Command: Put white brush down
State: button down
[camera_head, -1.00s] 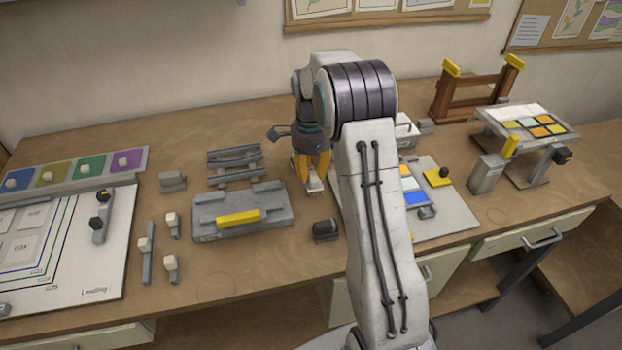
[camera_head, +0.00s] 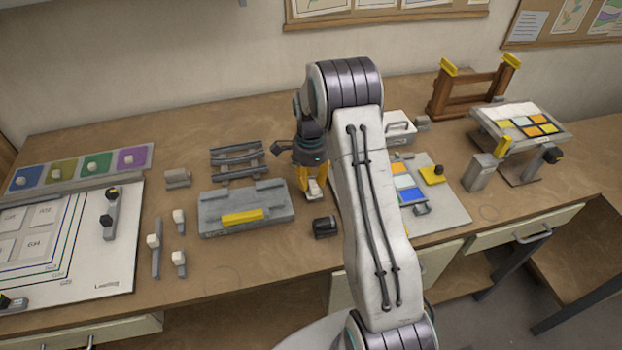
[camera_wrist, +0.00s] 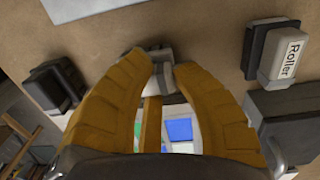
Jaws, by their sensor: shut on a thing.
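My gripper (camera_head: 313,184) has yellow fingers and is low over the middle of the workbench, just right of the grey stand with a yellow bar. A small white and grey piece, which seems to be the white brush (camera_head: 314,193), shows at the fingertips. In the wrist view my gripper (camera_wrist: 161,72) is closed around this brush (camera_wrist: 158,58), whose white-grey end sits between the fingertips. I cannot tell whether the brush touches the bench. The fingers hide part of it.
The grey stand (camera_head: 218,221) is left of my gripper, and a dark block (camera_head: 325,227) is in front. Grey racks (camera_head: 237,168) stand behind left. A white palette board (camera_head: 449,210) lies to the right. In the wrist view a block labelled Roller (camera_wrist: 287,54) is at right.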

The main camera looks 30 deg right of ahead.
jog(key=c, duration=1.1)
grip_release()
jog(key=shift+f, duration=0.1)
